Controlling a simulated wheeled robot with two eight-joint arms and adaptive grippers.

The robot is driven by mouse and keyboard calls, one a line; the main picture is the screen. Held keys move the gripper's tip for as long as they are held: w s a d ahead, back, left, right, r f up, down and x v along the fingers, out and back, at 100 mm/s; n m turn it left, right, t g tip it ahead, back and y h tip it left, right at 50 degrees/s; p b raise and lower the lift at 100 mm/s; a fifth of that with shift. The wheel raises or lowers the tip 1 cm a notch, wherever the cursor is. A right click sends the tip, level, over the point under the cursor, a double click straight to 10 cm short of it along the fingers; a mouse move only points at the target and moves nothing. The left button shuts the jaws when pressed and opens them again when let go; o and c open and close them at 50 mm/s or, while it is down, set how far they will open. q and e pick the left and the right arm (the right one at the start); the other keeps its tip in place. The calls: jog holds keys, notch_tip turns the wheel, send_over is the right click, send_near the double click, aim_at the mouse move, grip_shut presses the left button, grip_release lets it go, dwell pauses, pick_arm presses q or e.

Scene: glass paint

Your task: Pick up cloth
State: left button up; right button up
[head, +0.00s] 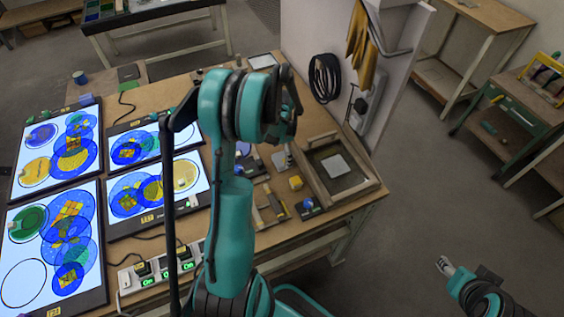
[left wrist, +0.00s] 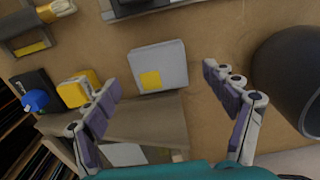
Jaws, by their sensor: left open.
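A light grey square pad with a yellow patch, which looks like the folded cloth (left wrist: 172,60), lies flat on the brown bench top in the left wrist view. In the head view a small grey square that seems to be the cloth (head: 280,160) shows just below my left gripper (head: 288,112). In the left wrist view my left gripper (left wrist: 161,82) is open and empty, its fingers spread to either side of the cloth, apart from it. My right gripper (head: 446,266) is at the lower right, away from the bench; its finger opening is unclear.
A wooden-framed tray (head: 368,185) holding a pale square stands at the bench's right end. A yellow block (head: 296,183) and a blue-topped item (head: 307,205) sit near it. A dark rounded object (left wrist: 295,75) is right of my fingers. Lit panels (head: 75,150) fill the left.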

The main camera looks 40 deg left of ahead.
pick_arm(q)
notch_tip(320, 180, down, 3)
jog(key=shift+r, duration=0.25)
jog(key=c, duration=1.2)
jog(key=shift+r, duration=0.45)
jog(key=r, duration=0.2)
jog(key=d+r+p, duration=0.1)
jog(key=r, duration=0.1)
jog(key=shift+w+d, duration=0.15)
jog(key=shift+w, duration=0.05)
jog(key=w+d+r, duration=0.1)
jog(key=d+r, duration=0.1)
jog(key=d, duration=0.1)
jog(key=w+d+r+p, duration=0.1)
jog(key=d+r, duration=0.1)
jog(key=d, duration=0.1)
jog(key=w+d+r, duration=0.1)
jog(key=d+r, duration=0.1)
jog(key=d, duration=0.2)
